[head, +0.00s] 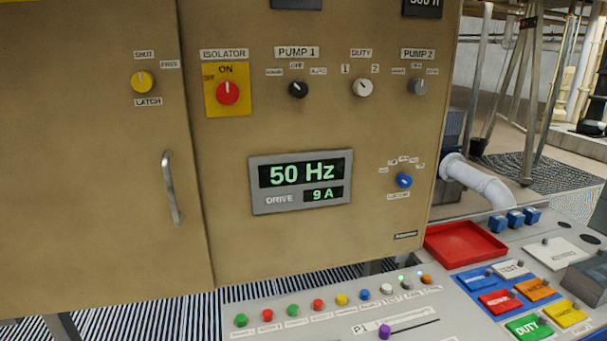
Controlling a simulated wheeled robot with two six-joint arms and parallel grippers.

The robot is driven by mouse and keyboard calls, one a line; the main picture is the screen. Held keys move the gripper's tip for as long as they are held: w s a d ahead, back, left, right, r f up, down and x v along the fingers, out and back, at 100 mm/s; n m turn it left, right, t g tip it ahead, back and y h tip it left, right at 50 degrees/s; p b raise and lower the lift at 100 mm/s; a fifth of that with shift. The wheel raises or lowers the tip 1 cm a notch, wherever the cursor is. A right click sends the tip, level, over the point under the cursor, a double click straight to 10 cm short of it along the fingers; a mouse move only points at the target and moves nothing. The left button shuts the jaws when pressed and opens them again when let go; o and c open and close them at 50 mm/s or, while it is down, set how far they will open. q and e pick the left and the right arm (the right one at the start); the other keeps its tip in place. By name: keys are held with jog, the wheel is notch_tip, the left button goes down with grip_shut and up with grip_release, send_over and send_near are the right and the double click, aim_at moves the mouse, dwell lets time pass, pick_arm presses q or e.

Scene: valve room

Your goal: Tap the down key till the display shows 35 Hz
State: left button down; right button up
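The drive display (301,174) is on the front of the tan cabinet. It reads 50 Hz in green, with 9 A on a smaller line below. A row of small coloured push buttons runs along the sloping console (290,332) below the cabinet. It includes a yellow button (341,299), a blue button (364,296) and a white button (386,290). Their labels are too small to read, so I cannot tell which is the down key. Neither of my grippers is in view.
The cabinet (90,150) has a door handle (171,188) and several rotary knobs, including a red isolator (228,92). A purple slider knob (384,332) is on the console. A red tray (465,244) and a blue board (473,292) with coloured tags lie to the right.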

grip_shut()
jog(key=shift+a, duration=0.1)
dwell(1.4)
